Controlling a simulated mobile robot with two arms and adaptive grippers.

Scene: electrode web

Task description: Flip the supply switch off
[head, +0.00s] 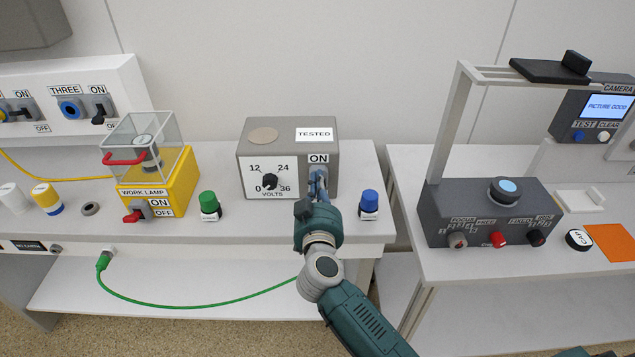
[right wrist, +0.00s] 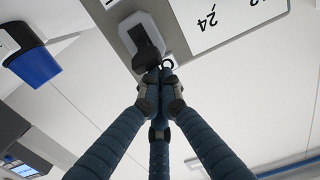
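The supply box (head: 287,150) is a grey box with a volts dial (head: 269,184) and a white TESTED label on top. Its switch, under an ON label (head: 318,158), is mostly hidden by my right gripper (head: 318,182) in the head view. In the right wrist view the supply switch (right wrist: 143,40) shows as a black lever on a grey plate. The three fingers of my right gripper (right wrist: 160,75) are drawn together, their tips at the lever's end. Whether they touch it is unclear.
A blue-capped post (head: 369,203) stands right of the box and a green-capped post (head: 209,205) left of it. The yellow work lamp unit (head: 172,184) is further left. A gap separates this bench from the camera bench (head: 480,270) at right.

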